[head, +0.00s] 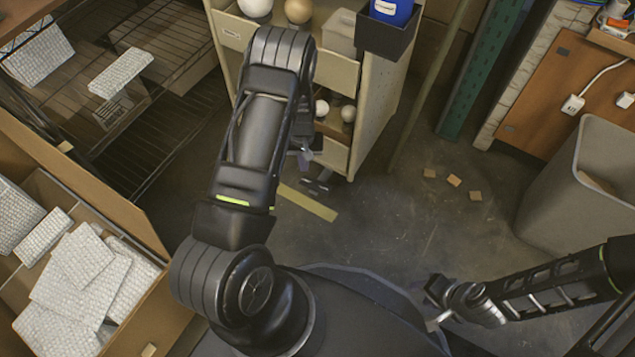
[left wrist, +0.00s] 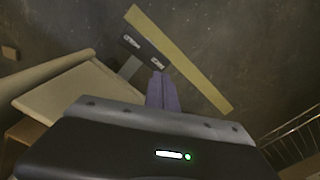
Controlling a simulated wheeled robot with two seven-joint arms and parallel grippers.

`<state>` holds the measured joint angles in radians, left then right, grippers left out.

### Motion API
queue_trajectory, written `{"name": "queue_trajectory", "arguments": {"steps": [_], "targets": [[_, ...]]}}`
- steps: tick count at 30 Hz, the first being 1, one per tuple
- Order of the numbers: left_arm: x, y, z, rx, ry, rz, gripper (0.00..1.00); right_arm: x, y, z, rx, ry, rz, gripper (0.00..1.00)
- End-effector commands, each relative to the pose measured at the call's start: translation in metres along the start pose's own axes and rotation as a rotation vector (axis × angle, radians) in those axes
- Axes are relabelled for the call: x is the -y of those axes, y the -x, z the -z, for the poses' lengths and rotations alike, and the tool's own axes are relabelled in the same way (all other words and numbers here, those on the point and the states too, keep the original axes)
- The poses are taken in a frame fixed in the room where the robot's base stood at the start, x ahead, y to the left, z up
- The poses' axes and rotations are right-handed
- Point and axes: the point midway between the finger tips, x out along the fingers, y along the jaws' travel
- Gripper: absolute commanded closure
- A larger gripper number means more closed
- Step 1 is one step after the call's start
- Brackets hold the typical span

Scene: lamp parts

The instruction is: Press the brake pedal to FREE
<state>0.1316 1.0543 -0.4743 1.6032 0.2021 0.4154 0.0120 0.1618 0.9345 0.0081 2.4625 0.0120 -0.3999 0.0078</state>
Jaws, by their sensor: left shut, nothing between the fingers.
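The brake pedal (left wrist: 145,47) is a dark plate with two small light marks, low at the foot of the cream shelf cart (head: 352,130). A short grey stem (left wrist: 130,68) joins it on the cart side. In the head view the pedal (head: 318,186) is small and its marks are unreadable. My left gripper (left wrist: 158,76) is shut and empty, with its fingertips over the pedal's lower right end in the left wrist view. I cannot tell whether they touch it. In the head view my left gripper (head: 305,158) is partly hidden by my arm. My right gripper (head: 434,304) is low on the right, apart from the cart.
A yellow strip (left wrist: 195,75) lies on the floor beside the pedal. A box of wrapped parcels (head: 80,275) stands at left and a grey bin (head: 575,185) at right. Small wooden pieces (head: 454,181) lie on the otherwise open floor between cart and bin.

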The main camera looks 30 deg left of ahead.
Motion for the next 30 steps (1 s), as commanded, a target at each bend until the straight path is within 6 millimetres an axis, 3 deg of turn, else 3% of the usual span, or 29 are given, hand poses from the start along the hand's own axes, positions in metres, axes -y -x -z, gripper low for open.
{"name": "queue_trajectory", "arguments": {"steps": [7, 27, 30], "targets": [[0.000, 0.018, 0.000, 0.000, -0.001, 0.001, 1.00, 0.005, 0.013, 0.001, 0.000, 0.000, 0.000, 0.64], [0.000, 0.018, 0.000, 0.000, -0.001, 0.000, 1.00, 0.004, 0.014, -0.004, 0.013, 0.002, -0.001, 0.64], [0.001, 0.017, 0.011, -0.057, -0.007, 0.003, 1.00, 0.003, 0.015, -0.006, 0.018, 0.003, -0.001, 0.64]]}}
